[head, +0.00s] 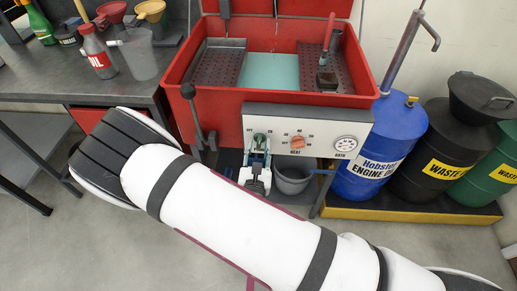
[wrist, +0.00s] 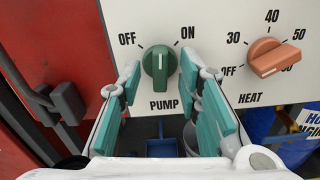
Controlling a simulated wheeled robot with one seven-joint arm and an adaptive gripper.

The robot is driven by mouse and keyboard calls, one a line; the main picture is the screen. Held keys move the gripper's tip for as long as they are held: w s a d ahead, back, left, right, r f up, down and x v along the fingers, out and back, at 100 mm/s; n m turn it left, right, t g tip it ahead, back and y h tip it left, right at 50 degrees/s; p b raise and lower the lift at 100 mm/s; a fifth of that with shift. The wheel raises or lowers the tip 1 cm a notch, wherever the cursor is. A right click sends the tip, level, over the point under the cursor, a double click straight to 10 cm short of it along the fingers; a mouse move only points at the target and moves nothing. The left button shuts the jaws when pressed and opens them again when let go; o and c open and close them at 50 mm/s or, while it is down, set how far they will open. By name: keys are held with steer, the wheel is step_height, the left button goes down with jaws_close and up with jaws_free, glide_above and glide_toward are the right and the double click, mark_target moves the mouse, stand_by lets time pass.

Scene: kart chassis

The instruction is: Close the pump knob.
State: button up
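The pump knob (wrist: 160,66) is a round green knob on the white control panel, between the OFF and ON marks and above the word PUMP. Its white pointer line stands about upright, between the two marks. In the head view the knob (head: 260,138) shows just above the fingers. My gripper (wrist: 160,78) is open, with its teal finger pads apart. Its fingertips are on either side of the knob in the wrist view, and nothing is between them but the view of the knob. I cannot tell if either finger touches it.
A dark lever (head: 190,105) is left of the panel. A grey bucket (head: 293,178) stands below. Blue and black drums stand at right, a workbench (head: 60,80) at left.

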jaws_close()
steer(key=shift+n, duration=0.3)
steer(key=n+p, duration=0.1)
steer(key=n, duration=0.3)
steer(key=shift+n, duration=0.3)
steer(key=n+p, duration=0.1)
steer(key=n, duration=0.3)
steer(key=shift+f+n, duration=0.1)
steer(key=shift+n, duration=0.3)
stand_by(0.4)
jaws_free()
